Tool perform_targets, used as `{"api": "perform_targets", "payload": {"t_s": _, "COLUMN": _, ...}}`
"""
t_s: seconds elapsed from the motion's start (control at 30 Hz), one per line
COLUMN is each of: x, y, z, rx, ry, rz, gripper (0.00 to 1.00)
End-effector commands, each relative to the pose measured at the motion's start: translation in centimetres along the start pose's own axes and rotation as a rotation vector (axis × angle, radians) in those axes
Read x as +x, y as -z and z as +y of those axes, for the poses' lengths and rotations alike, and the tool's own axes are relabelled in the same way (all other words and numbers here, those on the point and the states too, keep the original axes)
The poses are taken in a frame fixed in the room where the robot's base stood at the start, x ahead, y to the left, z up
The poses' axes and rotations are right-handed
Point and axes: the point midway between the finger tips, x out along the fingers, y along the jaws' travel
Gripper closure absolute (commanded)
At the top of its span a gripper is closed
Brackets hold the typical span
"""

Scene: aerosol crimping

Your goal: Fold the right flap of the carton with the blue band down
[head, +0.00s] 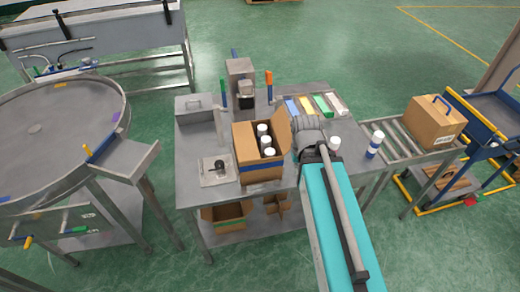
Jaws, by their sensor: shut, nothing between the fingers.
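The carton with the blue band (262,174) stands open on the steel table, with several white-capped cans (266,141) inside. Its right flap (283,129) stands up and leans outward on the right side, not folded down. My gripper (300,127) is at the end of the turquoise arm, just right of that flap. It is shut and empty; its fingertips are small and partly hidden by my wrist, so I cannot tell whether they touch the flap.
A crimping device (240,82) stands behind the carton, with a fixture plate (216,170) to its left. Coloured blocks (315,106) lie at the back right. A loose white can (334,144) and a blue-banded can (375,145) stand right of my arm. A closed carton (433,123) sits on the roller conveyor.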

Motion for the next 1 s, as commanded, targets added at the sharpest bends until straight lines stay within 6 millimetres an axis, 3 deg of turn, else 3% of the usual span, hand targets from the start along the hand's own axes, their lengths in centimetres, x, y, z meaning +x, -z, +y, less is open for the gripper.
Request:
{"api": "perform_targets", "payload": {"t_s": 0.57, "x": -0.2, "y": 0.7, "z": 0.2, "rx": 0.035, "ry": 0.006, "rz": -0.002, "gripper": 1.0}}
{"api": "perform_targets", "payload": {"t_s": 0.77, "x": -0.9, "y": 3.7, "z": 1.0, "rx": 0.203, "ry": 0.035, "rz": -0.015, "gripper": 1.0}}
{"api": "perform_targets", "payload": {"t_s": 1.0, "x": -2.3, "y": 9.5, "z": 3.0, "rx": 0.568, "ry": 0.095, "rz": -0.056, "gripper": 1.0}}
